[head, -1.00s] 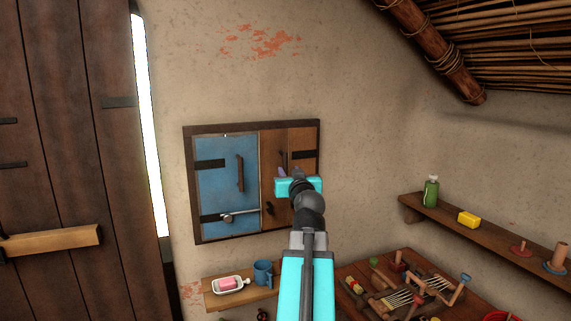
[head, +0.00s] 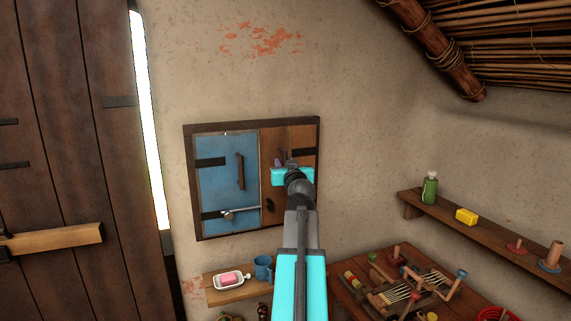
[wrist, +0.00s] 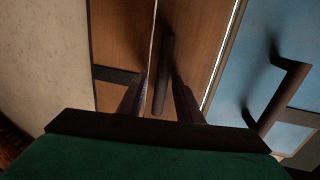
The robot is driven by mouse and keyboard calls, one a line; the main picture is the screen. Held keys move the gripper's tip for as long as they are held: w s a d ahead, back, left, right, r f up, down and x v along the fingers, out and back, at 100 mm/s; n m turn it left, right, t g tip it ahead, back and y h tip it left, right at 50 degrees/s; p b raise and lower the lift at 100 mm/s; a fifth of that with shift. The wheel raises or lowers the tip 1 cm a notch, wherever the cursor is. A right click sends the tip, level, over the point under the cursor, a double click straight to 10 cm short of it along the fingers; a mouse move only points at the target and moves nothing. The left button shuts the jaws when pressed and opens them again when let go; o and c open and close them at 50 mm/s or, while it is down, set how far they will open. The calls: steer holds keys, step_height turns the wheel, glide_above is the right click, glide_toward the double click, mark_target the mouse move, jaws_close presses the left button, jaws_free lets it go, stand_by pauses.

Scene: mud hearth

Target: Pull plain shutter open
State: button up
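The plain brown wooden shutter (head: 270,148) fills the right part of the framed wall opening, beside a blue shutter (head: 225,180). It looks closed. In the wrist view the plain shutter (wrist: 120,35) shows its dark upright handle (wrist: 160,75). My gripper (head: 288,164) is in front of this shutter and hides part of it in the head view. In the wrist view my gripper (wrist: 160,82) is open, with one finger on each side of the handle. A gap shows at the left finger; the right finger is closer to the handle.
The blue shutter's own handle (wrist: 280,95) stands out to the right in the wrist view. A metal latch bar (head: 238,211) lies across the blue shutter's lower part. A small shelf (head: 215,293) with soap dish and mug is below. A cluttered table (head: 350,290) stands at lower right.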

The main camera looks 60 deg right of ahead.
jaws_close()
